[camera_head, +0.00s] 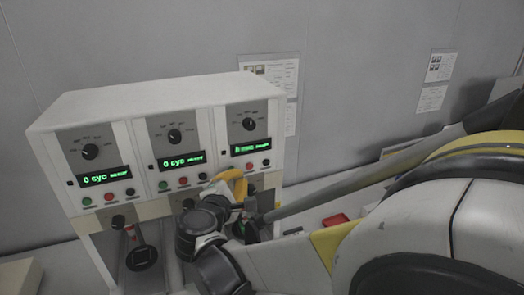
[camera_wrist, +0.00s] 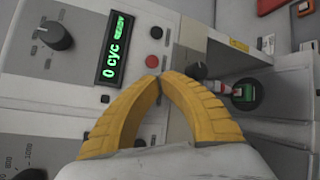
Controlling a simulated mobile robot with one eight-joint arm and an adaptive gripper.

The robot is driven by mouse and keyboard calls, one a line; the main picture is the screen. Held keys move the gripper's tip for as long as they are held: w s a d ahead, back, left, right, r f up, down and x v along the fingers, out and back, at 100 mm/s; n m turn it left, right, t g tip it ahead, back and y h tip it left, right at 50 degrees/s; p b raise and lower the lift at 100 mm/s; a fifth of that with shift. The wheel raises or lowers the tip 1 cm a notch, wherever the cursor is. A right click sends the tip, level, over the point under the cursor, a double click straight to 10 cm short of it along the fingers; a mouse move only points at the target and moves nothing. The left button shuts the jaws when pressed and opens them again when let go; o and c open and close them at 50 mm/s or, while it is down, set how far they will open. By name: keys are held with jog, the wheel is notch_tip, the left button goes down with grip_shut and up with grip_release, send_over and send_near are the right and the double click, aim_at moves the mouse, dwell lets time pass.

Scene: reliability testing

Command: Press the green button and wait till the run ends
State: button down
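The white test machine (camera_head: 160,95) has three panels, each with a dial, a lit green display and a row of small buttons. Green buttons show on the left panel (camera_head: 87,201) and the middle panel (camera_head: 163,185). My gripper (camera_head: 238,183) is at the lower part of the right panel and hides part of its button row. In the wrist view its yellow fingers (camera_wrist: 159,78) come together at the tips, with nothing seen between them. A display (camera_wrist: 115,48) there reads "0 cyc READY". A red button (camera_wrist: 156,32) and a darker button (camera_wrist: 152,61) lie near the fingertips; I cannot see a green button there.
Under the panels are open bays; the left one holds a dark round fixture (camera_head: 141,258). A bay in the wrist view holds a green part (camera_wrist: 243,92). A red tray (camera_head: 335,221) lies right of the machine. Papers (camera_head: 275,75) hang on the wall behind.

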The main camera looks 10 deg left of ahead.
jog(key=shift+w+a, duration=0.1)
jog(key=shift+w, duration=0.05)
jog(key=shift+w+a, duration=0.1)
jog(key=shift+w, duration=0.1)
